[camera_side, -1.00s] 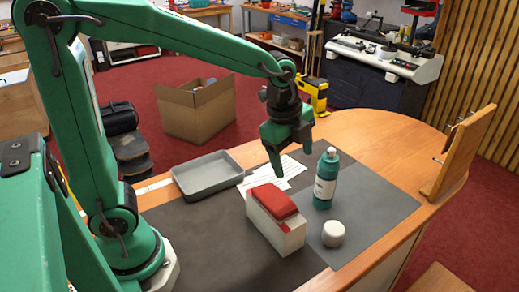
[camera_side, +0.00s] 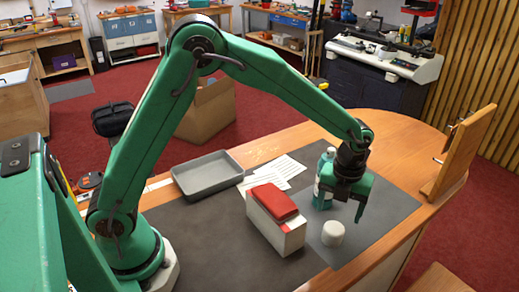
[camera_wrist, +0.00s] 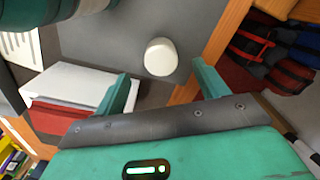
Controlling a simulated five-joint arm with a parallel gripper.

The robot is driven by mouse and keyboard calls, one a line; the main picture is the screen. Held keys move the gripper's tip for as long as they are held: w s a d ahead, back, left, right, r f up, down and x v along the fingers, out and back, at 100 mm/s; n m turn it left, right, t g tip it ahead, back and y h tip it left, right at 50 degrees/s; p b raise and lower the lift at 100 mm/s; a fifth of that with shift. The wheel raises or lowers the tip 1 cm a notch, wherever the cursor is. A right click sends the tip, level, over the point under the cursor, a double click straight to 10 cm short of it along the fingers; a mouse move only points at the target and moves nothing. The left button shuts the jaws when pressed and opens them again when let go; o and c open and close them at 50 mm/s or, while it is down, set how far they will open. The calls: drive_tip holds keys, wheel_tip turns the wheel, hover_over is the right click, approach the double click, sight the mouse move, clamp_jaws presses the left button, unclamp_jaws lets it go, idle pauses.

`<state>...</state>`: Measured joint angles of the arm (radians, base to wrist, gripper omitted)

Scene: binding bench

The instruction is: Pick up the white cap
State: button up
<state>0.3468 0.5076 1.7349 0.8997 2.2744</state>
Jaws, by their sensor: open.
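The white cap (camera_side: 333,233) is a short rounded cylinder standing on the grey mat near the table's front right edge. It also shows in the wrist view (camera_wrist: 161,57), ahead of the fingers and between their lines. My gripper (camera_side: 341,210) is open and empty, pointing down above the mat, apart from the cap and above it. In the wrist view its two green fingers (camera_wrist: 158,88) stand wide apart with nothing between them.
A white box with a red top (camera_side: 277,217) stands left of the cap. A green bottle (camera_side: 325,178) is close behind my gripper, partly hidden. A grey tray (camera_side: 208,190) and papers (camera_side: 280,170) lie farther left. A wooden stand (camera_side: 460,155) is at the right edge.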

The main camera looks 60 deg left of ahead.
sight(335, 226)
drive_tip(key=shift+s+d+f, duration=0.1)
drive_tip(key=shift+s+f, duration=0.05)
drive_tip(key=shift+f, duration=3.75)
drive_tip(key=c, duration=1.1)
drive_tip(key=shift+r, duration=0.1)
drive_tip(key=shift+r, duration=0.7)
drive_tip(key=r, duration=0.3)
drive_tip(key=shift+s+d+r, duration=0.1)
drive_tip(key=shift+s+d, duration=0.25)
drive_tip(key=s+d+r, duration=0.6)
drive_tip(key=s, duration=0.2)
drive_tip(key=shift+s+d+r, duration=0.15)
drive_tip(key=shift+s+d, duration=0.05)
drive_tip(key=shift+d, duration=0.1)
